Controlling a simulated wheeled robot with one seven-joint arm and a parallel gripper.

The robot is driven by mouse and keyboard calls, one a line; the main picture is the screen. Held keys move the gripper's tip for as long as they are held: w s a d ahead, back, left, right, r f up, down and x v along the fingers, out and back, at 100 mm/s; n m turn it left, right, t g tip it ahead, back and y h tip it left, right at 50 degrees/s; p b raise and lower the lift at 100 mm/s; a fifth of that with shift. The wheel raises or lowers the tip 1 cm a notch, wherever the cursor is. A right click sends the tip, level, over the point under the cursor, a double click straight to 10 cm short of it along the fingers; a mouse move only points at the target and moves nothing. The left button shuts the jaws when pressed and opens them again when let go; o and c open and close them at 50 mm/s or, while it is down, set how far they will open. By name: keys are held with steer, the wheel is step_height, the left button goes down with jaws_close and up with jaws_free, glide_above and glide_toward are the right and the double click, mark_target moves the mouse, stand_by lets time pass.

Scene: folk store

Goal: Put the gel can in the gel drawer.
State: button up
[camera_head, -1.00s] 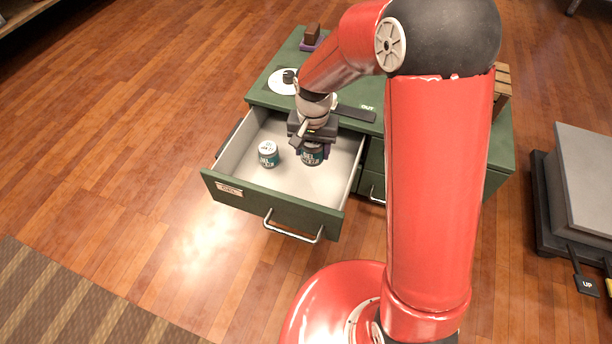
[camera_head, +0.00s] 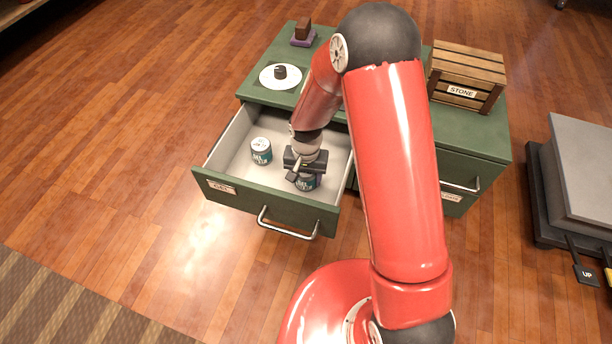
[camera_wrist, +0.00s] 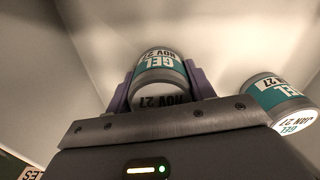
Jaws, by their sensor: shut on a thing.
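My gripper (camera_head: 305,175) is down inside the open gel drawer (camera_head: 222,188), near its front right. It is shut on a gel can (camera_head: 309,182) with a teal and grey label. In the wrist view, this can (camera_wrist: 158,66) sits between the two purple fingers and reads "GEL" and "NOV 27". I cannot tell whether its base touches the drawer floor. A second gel can (camera_head: 261,151) stands in the drawer to the left of my gripper. It also shows at the right of the wrist view (camera_wrist: 277,98), reading "JAN 27".
The green cabinet top carries a white disc with a dark knob (camera_head: 280,76), a brown block on a purple base (camera_head: 303,33) and a wooden crate marked "STONE" (camera_head: 466,75). A grey platform (camera_head: 583,175) stands at the right. Drawer floor between the cans is clear.

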steer(key=o, duration=1)
steer(key=shift+o, duration=0.2)
